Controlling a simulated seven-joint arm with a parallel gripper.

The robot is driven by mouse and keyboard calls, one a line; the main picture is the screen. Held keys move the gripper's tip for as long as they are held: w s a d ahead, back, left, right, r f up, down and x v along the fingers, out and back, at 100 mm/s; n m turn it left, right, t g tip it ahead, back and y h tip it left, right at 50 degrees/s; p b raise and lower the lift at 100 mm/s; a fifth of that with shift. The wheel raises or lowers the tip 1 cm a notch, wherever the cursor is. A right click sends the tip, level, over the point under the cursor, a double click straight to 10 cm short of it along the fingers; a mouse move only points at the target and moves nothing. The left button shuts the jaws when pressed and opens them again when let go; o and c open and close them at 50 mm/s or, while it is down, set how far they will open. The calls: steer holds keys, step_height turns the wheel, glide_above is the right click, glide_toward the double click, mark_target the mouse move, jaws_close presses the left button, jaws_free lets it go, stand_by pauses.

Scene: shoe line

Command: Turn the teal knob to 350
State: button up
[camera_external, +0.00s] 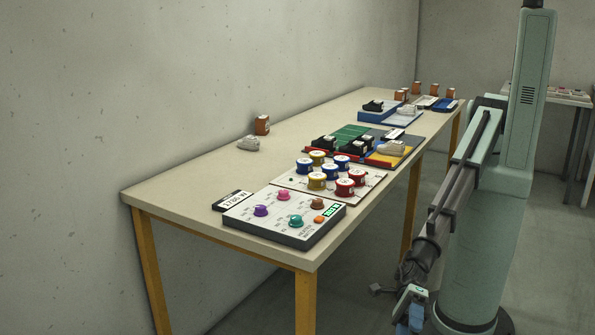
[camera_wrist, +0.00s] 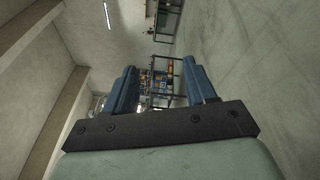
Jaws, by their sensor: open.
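The teal knob (camera_external: 296,221) is on a white control panel (camera_external: 255,222) at the near end of the long table. The printed scale is too small to read. My gripper (camera_external: 410,318) hangs low at the bottom right, off the table and well apart from the panel. In the wrist view its two blue fingers (camera_wrist: 162,95) stand apart with nothing between them.
A dark label block (camera_external: 231,201) lies left of the panel. Behind the panel, a board holds several red, blue and yellow round pieces (camera_external: 317,181). The table's left side (camera_external: 190,180) is mostly clear.

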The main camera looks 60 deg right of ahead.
steer(key=s+a+r+m+t, duration=0.1)
steer(key=s+a+r+m, duration=0.1)
steer(key=s+a+r, duration=0.55)
steer(key=w+a+r+m+t+h, duration=0.1)
steer(key=w+r+m+t+h, duration=0.2)
steer(key=w, duration=0.6)
steer(key=w+r+m+t+h, duration=0.1)
steer(key=w+r+m+t, duration=0.15)
steer(key=w+m, duration=0.5)
steer(key=w+a+r+m+t+h, duration=0.15)
steer(key=w+t, duration=0.25)
steer(key=w, duration=0.6)
step_height(320, 180, up, 15)
steer(key=m+g+h, duration=0.5)
steer(key=m+h, duration=0.6)
steer(key=h, duration=0.1)
glide_above(296, 217)
step_height(296, 217, down, 13)
steer(key=shift+d, duration=0.1)
steer(key=shift+c, duration=0.5)
